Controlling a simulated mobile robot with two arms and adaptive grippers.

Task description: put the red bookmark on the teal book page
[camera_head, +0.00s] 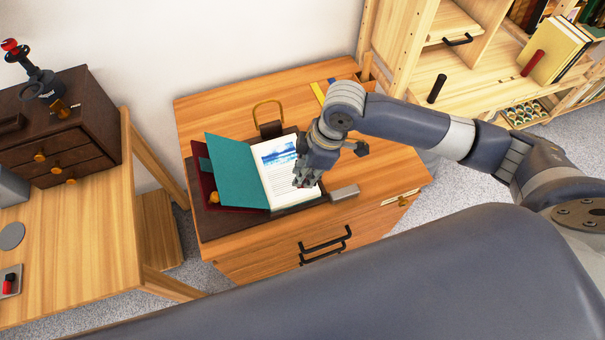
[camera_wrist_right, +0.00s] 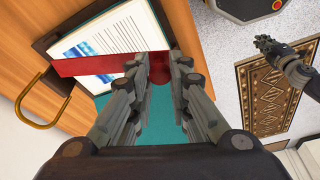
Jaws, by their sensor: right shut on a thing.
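An open book lies on the wooden cabinet; its teal page (camera_head: 237,172) is raised at the left, and its white printed page (camera_head: 275,190) with a blue picture lies at the right. My right gripper (camera_head: 307,180) is over the right part of the white page. In the right wrist view this gripper (camera_wrist_right: 160,60) is shut on a red strip, the red bookmark (camera_wrist_right: 95,66), which spans across the view. The teal page (camera_wrist_right: 155,128) shows below it, partly hidden by the fingers. My left gripper (camera_wrist_right: 264,43) shows small in the wrist view; its jaws are unclear.
A brass-handled block (camera_head: 270,128) stands behind the book, and a grey block (camera_head: 344,192) lies at its right. A ruler (camera_head: 318,93) lies at the cabinet's back. A wooden desk (camera_head: 75,225) stands at the left, shelves (camera_head: 475,70) at the right.

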